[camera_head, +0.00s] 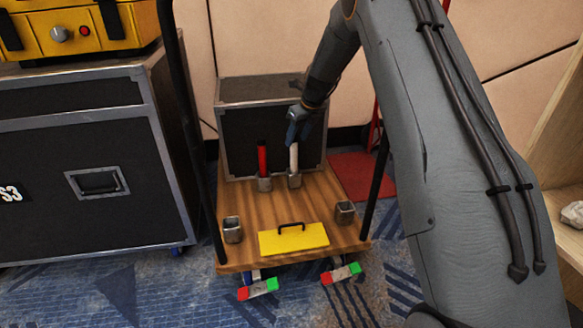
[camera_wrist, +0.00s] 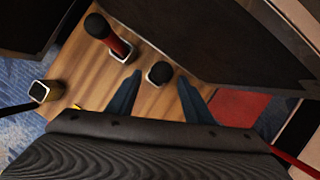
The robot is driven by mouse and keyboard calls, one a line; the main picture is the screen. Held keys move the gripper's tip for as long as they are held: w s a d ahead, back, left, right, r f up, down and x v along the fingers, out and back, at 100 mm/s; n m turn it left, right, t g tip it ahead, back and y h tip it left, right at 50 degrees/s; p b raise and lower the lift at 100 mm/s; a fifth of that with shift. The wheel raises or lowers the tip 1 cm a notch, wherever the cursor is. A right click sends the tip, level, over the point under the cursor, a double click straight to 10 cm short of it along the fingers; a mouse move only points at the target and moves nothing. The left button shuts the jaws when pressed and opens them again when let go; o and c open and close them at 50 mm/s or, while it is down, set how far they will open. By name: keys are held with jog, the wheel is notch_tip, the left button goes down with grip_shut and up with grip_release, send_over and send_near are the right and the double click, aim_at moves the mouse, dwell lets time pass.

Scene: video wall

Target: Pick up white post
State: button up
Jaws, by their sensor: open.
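The white post (camera_head: 294,160) stands upright in a metal socket at the back of the wooden cart deck, right of the red post (camera_head: 262,155). My gripper (camera_head: 297,138) is at the top of the white post, coming from above. In the wrist view, the white post (camera_wrist: 160,73) shows its dark top between the tips of my open gripper (camera_wrist: 160,82), with a gap to each finger. The red post (camera_wrist: 116,42) is to the left, outside the fingers. The lower part of the white post is hidden in the wrist view.
The cart deck (camera_head: 205,0) has black side rails. A black case (camera_head: 238,140) stands close behind the posts. Two empty-looking sockets (camera_head: 233,232) (camera_head: 345,213) and a yellow plate (camera_head: 305,240) with a black handle are in front. A large case (camera_head: 70,130) stands left.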

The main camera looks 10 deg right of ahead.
aim_at(292, 148)
jog(key=shift+w+f, duration=0.2)
jog(key=shift+w, duration=0.05)
jog(key=shift+b+x, duration=0.7)
jog(key=shift+x, duration=0.35)
jog(key=b+x, duration=0.4)
jog(key=x, duration=0.1)
jog(key=shift+w+a, duration=0.2)
jog(key=shift+w, duration=0.05)
jog(key=shift+r, duration=0.1)
jog(key=shift+r, duration=0.1)
grip_shut()
